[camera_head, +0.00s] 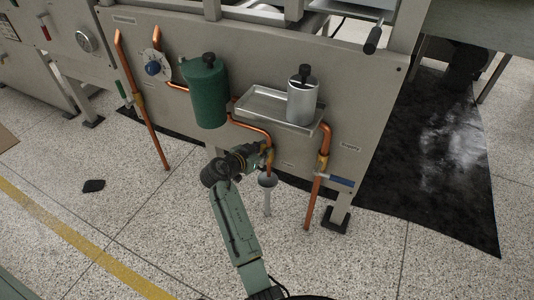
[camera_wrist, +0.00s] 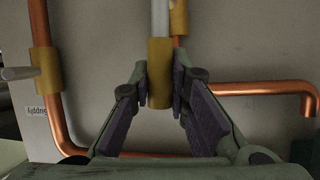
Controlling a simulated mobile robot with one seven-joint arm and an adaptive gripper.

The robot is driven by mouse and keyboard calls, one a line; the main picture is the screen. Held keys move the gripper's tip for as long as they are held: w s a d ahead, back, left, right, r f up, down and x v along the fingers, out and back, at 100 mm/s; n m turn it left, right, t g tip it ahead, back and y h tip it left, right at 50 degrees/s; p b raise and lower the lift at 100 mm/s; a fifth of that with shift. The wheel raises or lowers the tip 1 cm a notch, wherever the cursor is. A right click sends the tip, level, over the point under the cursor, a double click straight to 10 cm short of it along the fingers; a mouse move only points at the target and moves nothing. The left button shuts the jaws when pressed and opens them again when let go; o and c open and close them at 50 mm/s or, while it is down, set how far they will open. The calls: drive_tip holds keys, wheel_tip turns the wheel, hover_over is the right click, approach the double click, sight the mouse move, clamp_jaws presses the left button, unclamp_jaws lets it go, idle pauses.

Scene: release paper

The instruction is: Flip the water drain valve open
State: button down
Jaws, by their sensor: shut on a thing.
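The head view is too small to tell the lever's angle.
The supply valve (camera_head: 323,162) with a blue handle (camera_head: 341,181) is to the right; it also shows in the wrist view (camera_wrist: 46,73). A metal tray (camera_head: 262,104) with a silver canister (camera_head: 302,100) is above. A green tank (camera_head: 204,92) hangs upper left.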

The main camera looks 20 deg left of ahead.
drive_tip(key=shift+a+n, duration=0.25)
drive_tip(key=shift+n, duration=0.05)
drive_tip(key=shift+a+h, duration=0.1)
drive_tip(key=shift+h, duration=0.2)
drive_tip(key=c, duration=1.5)
unclamp_jaws()
drive_tip(key=v, duration=1.2)
